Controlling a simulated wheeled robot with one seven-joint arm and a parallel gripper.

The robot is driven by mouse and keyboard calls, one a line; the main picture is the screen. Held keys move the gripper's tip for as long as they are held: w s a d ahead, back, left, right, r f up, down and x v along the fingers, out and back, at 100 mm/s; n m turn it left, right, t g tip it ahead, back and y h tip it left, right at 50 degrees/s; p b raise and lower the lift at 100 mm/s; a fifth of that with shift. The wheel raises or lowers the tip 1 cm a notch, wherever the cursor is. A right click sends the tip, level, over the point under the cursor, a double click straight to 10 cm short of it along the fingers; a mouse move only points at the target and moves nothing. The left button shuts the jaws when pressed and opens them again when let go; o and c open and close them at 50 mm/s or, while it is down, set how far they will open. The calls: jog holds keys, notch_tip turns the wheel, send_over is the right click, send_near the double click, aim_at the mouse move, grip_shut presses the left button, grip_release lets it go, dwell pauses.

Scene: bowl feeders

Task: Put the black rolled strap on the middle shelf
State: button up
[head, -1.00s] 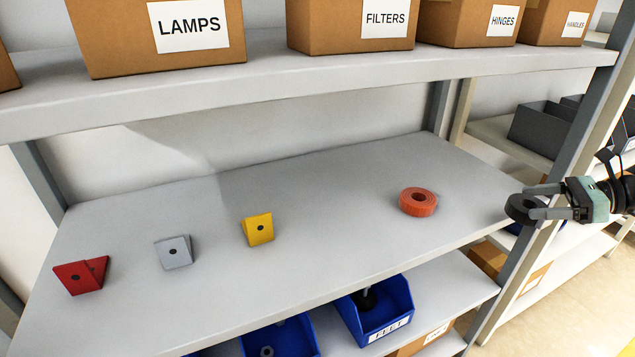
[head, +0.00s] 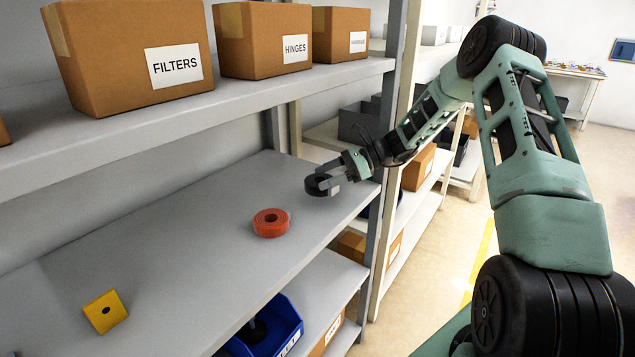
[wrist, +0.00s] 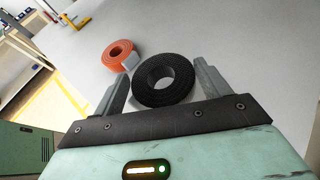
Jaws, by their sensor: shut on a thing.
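The black rolled strap (head: 316,187) is a dark ring held at the right end of the middle shelf (head: 190,235). My gripper (head: 327,179) reaches in from the right and is shut on it. In the wrist view, the strap (wrist: 163,99) sits between the two fingers of my gripper (wrist: 162,86), its round hole facing the camera. The strap appears over the shelf surface; I cannot tell whether it touches it.
An orange roll (head: 268,232) lies on the shelf just left of the strap, apart from it. A yellow block (head: 110,318) lies farther left. The upper shelf (head: 190,107) with cardboard boxes is above; a grey post (head: 385,140) stands at the right. Bare shelf lies between roll and block.

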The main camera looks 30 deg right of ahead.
aim_at(317, 176)
jog(key=shift+w+a, duration=0.3)
jog(key=shift+w, duration=0.45)
jog(key=shift+w+a, duration=0.3)
jog(key=shift+w, duration=0.4)
jog(key=shift+f+p, duration=0.35)
jog(key=shift+f, duration=1.35)
jog(key=shift+f, duration=0.15)
jog(key=o, duration=1.2)
jog(key=shift+d, duration=0.1)
